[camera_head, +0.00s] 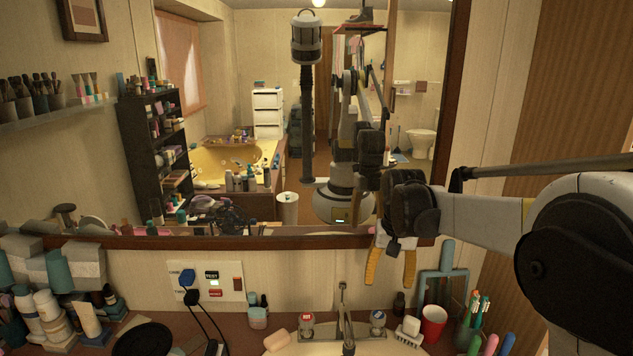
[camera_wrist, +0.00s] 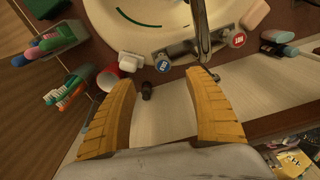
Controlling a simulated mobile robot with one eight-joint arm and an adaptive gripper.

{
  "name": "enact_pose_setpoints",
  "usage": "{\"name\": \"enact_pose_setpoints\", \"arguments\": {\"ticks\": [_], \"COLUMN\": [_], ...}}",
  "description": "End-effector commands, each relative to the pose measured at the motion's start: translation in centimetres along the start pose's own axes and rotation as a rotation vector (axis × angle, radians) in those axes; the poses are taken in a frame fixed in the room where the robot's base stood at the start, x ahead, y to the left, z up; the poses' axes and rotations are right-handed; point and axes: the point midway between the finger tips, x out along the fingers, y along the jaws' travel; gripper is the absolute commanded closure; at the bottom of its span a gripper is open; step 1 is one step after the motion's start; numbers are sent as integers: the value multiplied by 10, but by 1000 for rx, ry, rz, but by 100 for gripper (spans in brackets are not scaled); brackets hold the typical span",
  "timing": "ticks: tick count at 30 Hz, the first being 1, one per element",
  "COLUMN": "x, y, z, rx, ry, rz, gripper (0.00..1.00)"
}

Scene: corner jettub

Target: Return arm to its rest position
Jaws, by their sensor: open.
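My gripper (camera_head: 391,268) has two orange-yellow fingers spread apart, with nothing between them. In the head view it hangs pointing down in front of the mirror's lower frame, above the back of the washbasin counter. My arm reaches in from the right edge and bends at a dark wrist joint. In the wrist view my gripper (camera_wrist: 167,105) is open, and its fingers point toward the basin and tap. Both fingertips are clear of the counter items as far as I can see.
A red cup (camera_head: 433,323), a white brush (camera_head: 410,329) and the tap (camera_head: 346,315) stand below my gripper. A blue-green rack (camera_head: 447,280) and toothbrushes (camera_head: 479,308) stand close to its right. The mirror (camera_head: 225,130) is just behind. Bottles (camera_head: 45,312) crowd the left counter.

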Motion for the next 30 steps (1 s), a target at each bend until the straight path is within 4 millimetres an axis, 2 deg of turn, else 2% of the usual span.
{"name": "enact_pose_setpoints", "arguments": {"ticks": [1, 6, 12, 17, 21, 25, 30], "x": [-15, -53, -78, -81, -73, -63, -55], "y": [3, 11, 21, 30, 36, 41, 43], "z": [16, 65, 129, 180, 219, 244, 258], "rx": [-8, -41, -80, -109, -133, -150, -160], "ry": [27, 130, 252, 349, 429, 485, 520], "rz": [-4, -19, -32, -39, -42, -43, -43], "gripper": [38, 38, 38, 38, 38, 38, 38]}}
